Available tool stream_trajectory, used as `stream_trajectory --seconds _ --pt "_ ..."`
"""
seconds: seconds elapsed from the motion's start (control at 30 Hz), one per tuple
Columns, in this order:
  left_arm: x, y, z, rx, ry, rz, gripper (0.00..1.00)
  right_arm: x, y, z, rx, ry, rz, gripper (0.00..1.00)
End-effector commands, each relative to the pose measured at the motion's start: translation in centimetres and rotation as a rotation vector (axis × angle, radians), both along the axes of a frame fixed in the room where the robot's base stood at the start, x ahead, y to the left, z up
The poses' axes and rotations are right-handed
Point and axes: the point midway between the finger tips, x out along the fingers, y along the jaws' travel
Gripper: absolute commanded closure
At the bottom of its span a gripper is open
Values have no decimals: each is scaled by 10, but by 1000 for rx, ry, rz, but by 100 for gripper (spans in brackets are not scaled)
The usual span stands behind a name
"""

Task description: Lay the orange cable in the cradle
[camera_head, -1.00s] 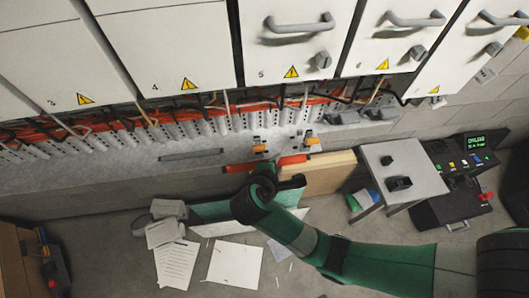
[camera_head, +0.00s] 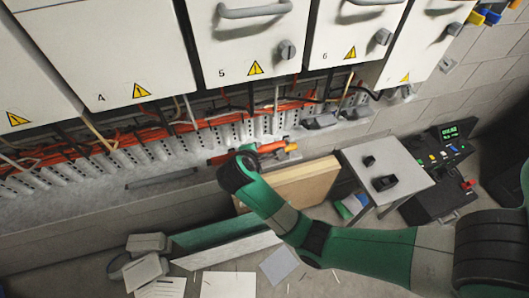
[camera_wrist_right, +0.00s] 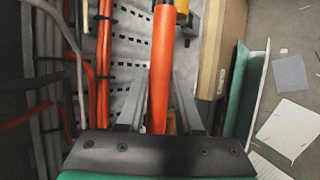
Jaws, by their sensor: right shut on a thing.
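The orange cable (camera_head: 272,147) is a thick, stiff-looking length in front of the perforated duct row, showing on both sides of my right wrist. My right gripper (camera_wrist_right: 160,80) is shut on the cable (camera_wrist_right: 162,55), which runs lengthwise between its fingers in the right wrist view. In the head view my dark wrist hides the fingers and the cable's middle. A yellow-orange fitting (camera_head: 291,147), possibly part of the cradle, sits close to the cable's right end; it also seems to show in the right wrist view (camera_wrist_right: 182,8). I cannot tell whether they touch. My left gripper is out of view.
White cabinets (camera_head: 250,45) with handles hang above loose orange and black wiring (camera_head: 150,135). A wooden board (camera_head: 300,185) stands below the cable. A grey table (camera_head: 388,172) and a control panel (camera_head: 445,150) are at right. Papers (camera_head: 228,285) lie on the floor.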

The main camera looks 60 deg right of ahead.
Motion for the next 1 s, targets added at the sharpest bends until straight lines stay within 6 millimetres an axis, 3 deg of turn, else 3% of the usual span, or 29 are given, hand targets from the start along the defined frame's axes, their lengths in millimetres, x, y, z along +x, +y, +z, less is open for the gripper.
stream_trajectory --seconds 0.5,0.8,1.0 --pt "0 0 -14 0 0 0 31 20 -95 -2 0 -2 -3 100" --pt "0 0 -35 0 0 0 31 20 -90 -72 0 0 1 100" --pt "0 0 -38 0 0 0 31 21 -91 -84 -1 -2 1 100"
